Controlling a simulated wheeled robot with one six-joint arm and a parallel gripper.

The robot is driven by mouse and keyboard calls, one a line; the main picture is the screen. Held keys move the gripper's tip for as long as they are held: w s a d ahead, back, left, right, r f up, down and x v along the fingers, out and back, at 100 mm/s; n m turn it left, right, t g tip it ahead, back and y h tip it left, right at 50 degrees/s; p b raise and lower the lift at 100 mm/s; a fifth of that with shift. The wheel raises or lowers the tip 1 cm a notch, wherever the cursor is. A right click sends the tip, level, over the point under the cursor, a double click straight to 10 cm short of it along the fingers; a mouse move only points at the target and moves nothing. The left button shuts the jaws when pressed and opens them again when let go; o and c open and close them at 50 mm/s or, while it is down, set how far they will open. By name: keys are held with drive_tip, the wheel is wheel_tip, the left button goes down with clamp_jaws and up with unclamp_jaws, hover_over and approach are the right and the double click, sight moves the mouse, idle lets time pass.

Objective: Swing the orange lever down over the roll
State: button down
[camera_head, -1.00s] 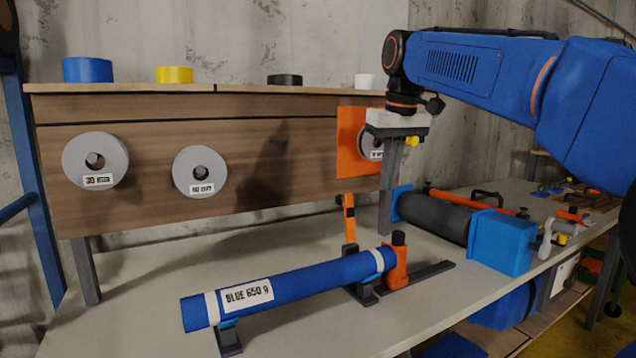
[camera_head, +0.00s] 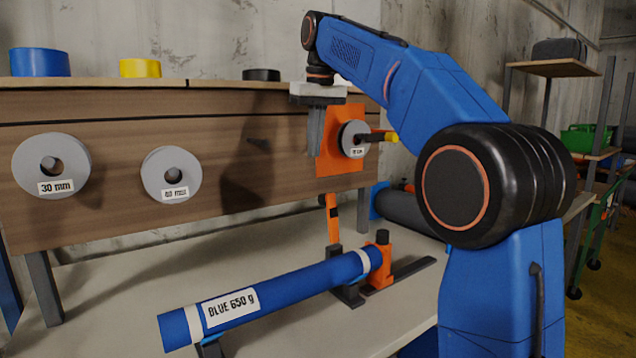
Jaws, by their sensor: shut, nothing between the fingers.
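The orange lever (camera_head: 333,218) stands upright behind the right end of the blue roll, on a dark support. The roll (camera_head: 288,289), labelled "BLUE 650 g", lies across low dark stands with white bands near both ends. An orange block (camera_head: 381,262) with a dark knob stands at the roll's right end. My gripper (camera_head: 314,152) points down, shut and empty, above and slightly left of the lever, in front of the wooden panel. It is apart from the lever and the roll.
A wooden panel (camera_head: 110,150) carries grey discs marked 30 mm (camera_head: 70,165) and 60 mm (camera_head: 172,192), and an orange plate (camera_head: 347,165) with another disc. Coloured rolls stand on top. My arm hides much of the right side. Bare bench (camera_head: 120,290) lies left of the roll.

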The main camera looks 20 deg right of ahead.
drive_tip(key=shift+f, duration=0.1)
wheel_tip(320, 180, down, 10)
drive_tip(key=w, duration=0.1)
drive_tip(key=s, duration=0.2)
drive_tip(key=s+d+r, duration=0.1)
drive_tip(key=shift+s, duration=0.15)
idle(0.6)
